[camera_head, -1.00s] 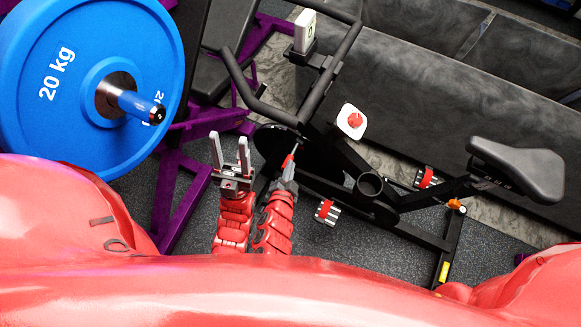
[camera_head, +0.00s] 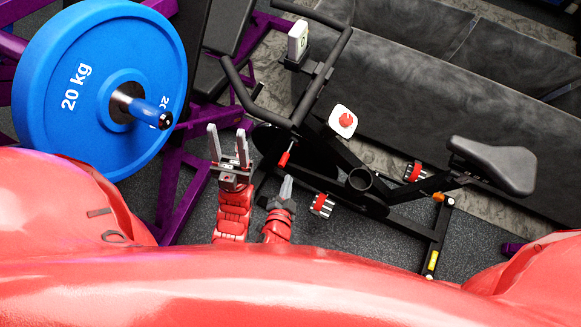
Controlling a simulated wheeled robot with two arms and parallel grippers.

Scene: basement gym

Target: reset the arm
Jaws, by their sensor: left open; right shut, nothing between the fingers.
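My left gripper (camera_head: 227,146) is in the head view, left of centre, with its two grey fingers apart and nothing between them. My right gripper (camera_head: 286,187) is just to its right and a little lower in the picture. Its fingers are together and hold nothing. Both red forearms rise side by side from behind my red body at the bottom. The two grippers are apart from each other. The right one shows close to the exercise bike's frame; I cannot tell whether they touch.
A black exercise bike (camera_head: 408,201) stands right of my grippers, with its saddle (camera_head: 494,165) at right. A blue 20 kg plate (camera_head: 60,128) on a barbell is at left, beside a purple rack (camera_head: 180,200). A dark padded bench or mat (camera_head: 430,90) lies behind the bike.

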